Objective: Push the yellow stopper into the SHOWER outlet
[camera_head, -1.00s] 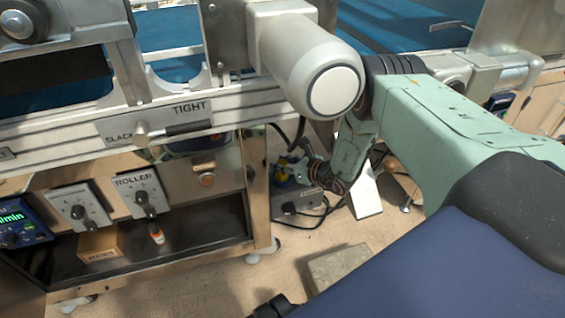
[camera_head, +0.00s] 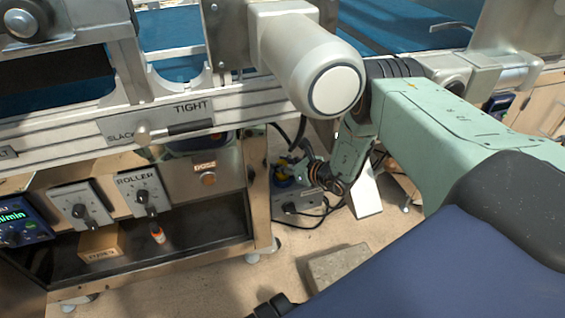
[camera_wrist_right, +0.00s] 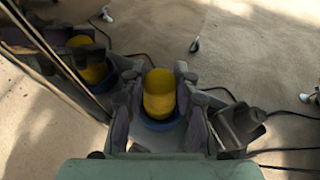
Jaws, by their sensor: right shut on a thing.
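The yellow stopper (camera_wrist_right: 160,92) is a rounded yellow piece with blue around its lower end in the right wrist view. My right gripper (camera_wrist_right: 160,82) is shut on it, with one dark finger on each side. In the head view the right gripper (camera_head: 292,167) is low beside the metal cart's right side, small and partly hidden. Yellow and blue show there too. I cannot make out a SHOWER label or outlet, nor whether the stopper touches one. My left gripper is not in view.
The metal cart (camera_head: 258,190) stands close to the right gripper; its side mirrors the gripper and stopper. A grey box (camera_head: 298,201) with a knob and black cables lies below. A grey block (camera_head: 338,264) is on the floor. A tan box (camera_head: 100,243) sits on the shelf.

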